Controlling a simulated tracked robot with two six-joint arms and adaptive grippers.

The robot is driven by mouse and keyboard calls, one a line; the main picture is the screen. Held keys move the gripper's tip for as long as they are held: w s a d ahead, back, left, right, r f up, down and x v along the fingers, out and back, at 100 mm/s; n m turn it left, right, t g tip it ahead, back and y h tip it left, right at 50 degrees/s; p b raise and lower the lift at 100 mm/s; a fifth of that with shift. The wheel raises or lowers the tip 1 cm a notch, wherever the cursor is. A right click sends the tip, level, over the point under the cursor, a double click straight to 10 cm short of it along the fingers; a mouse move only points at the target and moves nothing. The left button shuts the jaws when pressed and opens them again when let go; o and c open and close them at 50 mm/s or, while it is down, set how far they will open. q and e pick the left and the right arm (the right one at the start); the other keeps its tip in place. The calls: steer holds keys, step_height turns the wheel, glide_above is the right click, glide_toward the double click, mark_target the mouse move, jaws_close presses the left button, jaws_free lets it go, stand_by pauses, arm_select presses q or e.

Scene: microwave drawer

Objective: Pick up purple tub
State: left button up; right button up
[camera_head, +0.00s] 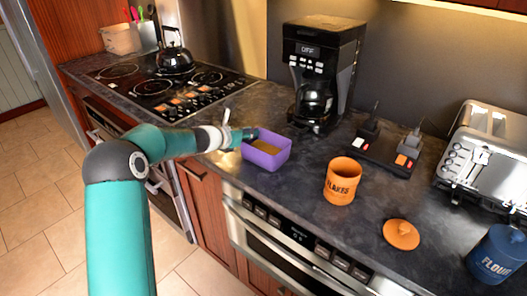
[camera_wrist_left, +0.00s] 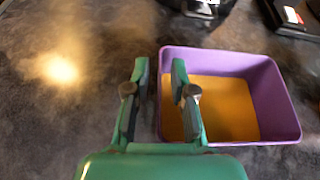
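The purple tub (camera_head: 278,153) stands upright on the dark counter, between the cooktop and the orange canister. It holds something yellow-brown inside. In the left wrist view the tub (camera_wrist_left: 288,110) fills the right half. My left gripper (camera_head: 250,133) is at the tub's left side. In the left wrist view its two fingers (camera_wrist_left: 160,72) are apart, one outside the tub's left wall and one over the inside, with the left wall between them. The fingers do not appear closed on the wall. My right gripper is in neither view.
An orange canister (camera_head: 341,181) and its lid (camera_head: 401,234) are right of the tub. A coffee maker (camera_head: 322,75) stands behind it, and a black kettle (camera_head: 174,58) sits on the cooktop (camera_head: 165,88). A toaster (camera_head: 485,150) and blue canister (camera_head: 497,254) are at far right.

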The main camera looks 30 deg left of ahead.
arm_select(q)
jaws_close()
steer(key=shift+r, duration=0.1)
